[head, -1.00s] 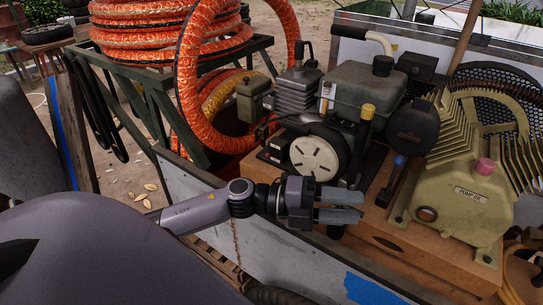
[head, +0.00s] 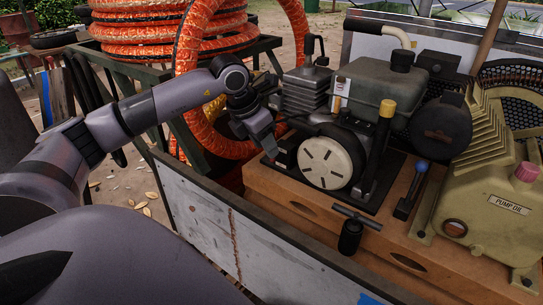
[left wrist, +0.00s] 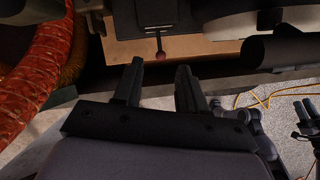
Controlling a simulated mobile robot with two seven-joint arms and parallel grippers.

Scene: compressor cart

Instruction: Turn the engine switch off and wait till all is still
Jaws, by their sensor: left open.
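The engine (head: 375,85) sits on the cart, with a white round starter cover (head: 325,162) on its front. My left gripper (head: 270,148) is at the engine's left side, pointing down toward it. In the left wrist view my left gripper (left wrist: 160,85) has its two fingers apart with nothing between them. A small dark lever with a red tip (left wrist: 160,54) shows just beyond the fingertips, apart from them. I cannot tell whether it is the engine switch. A dark two-pronged shape (left wrist: 305,112) at the right edge looks like my right gripper, but its opening is unclear.
Orange hose coils (head: 170,35) stand on a green rack at the left. A blue-knobbed lever (head: 420,168) and the tan pump (head: 495,205) are right of the engine. A black T-handle (head: 352,232) stands at the cart's front.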

